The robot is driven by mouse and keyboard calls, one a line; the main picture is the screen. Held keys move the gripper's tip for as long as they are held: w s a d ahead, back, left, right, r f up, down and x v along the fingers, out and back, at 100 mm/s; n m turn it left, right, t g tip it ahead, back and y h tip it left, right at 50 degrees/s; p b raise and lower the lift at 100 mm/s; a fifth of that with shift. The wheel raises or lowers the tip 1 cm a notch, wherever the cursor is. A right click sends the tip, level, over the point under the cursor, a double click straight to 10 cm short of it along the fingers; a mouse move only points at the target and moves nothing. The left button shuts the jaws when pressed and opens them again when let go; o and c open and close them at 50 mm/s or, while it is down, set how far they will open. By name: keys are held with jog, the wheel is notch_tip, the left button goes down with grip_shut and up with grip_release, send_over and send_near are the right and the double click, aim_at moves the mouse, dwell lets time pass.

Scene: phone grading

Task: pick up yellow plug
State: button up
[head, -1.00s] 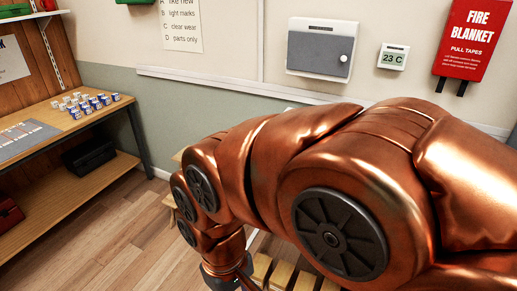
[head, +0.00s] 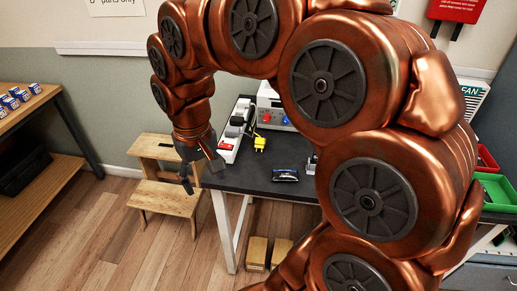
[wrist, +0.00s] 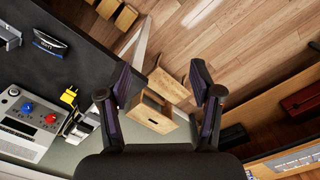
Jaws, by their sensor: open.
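The yellow plug (head: 259,143) stands on the dark tabletop (head: 245,181), near its far left part, beside a white power strip (head: 230,147). It also shows in the wrist view (wrist: 69,97), left of my fingers and clear of them. My gripper (head: 202,174) is open and empty. In the head view it hangs off the table's left edge, left of the plug, in front of the wooden step stool. In the wrist view my two fingers (wrist: 161,84) are spread apart, with the stool and floor behind them.
A grey bench unit (head: 276,115) with red and blue knobs stands behind the plug. A dark flat packet or phone (head: 285,175) lies in front of it. The wooden step stool (head: 165,195) stands left of the table. Green (head: 497,190) and red trays are at right.

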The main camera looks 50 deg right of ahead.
jog(key=w+d+f+m+b, duration=0.2)
jog(key=w+d+m+b, duration=0.1)
jog(key=w+d, duration=0.55)
jog(key=m+t+h+b, duration=0.1)
jog(key=m+b, duration=0.5)
send_over(260, 140)
notch_tip(260, 140, down, 8)
jog(key=shift+s+a, duration=0.15)
jog(key=shift+d+f+m+h, duration=0.25)
jog(key=shift+m+h, duration=0.05)
jog(key=shift+d+f, duration=0.1)
jog(key=shift+f, duration=0.25)
jog(key=shift+w+d+f+p, duration=0.1)
jog(key=shift+w+f+p, duration=0.1)
jog(key=shift+f, duration=1.5)
jog(key=shift+w+f+p, duration=0.1)
jog(key=shift+w+f, duration=0.1)
jog(key=shift+f, duration=1.45)
jog(key=shift+c, duration=0.3)
grip_shut()
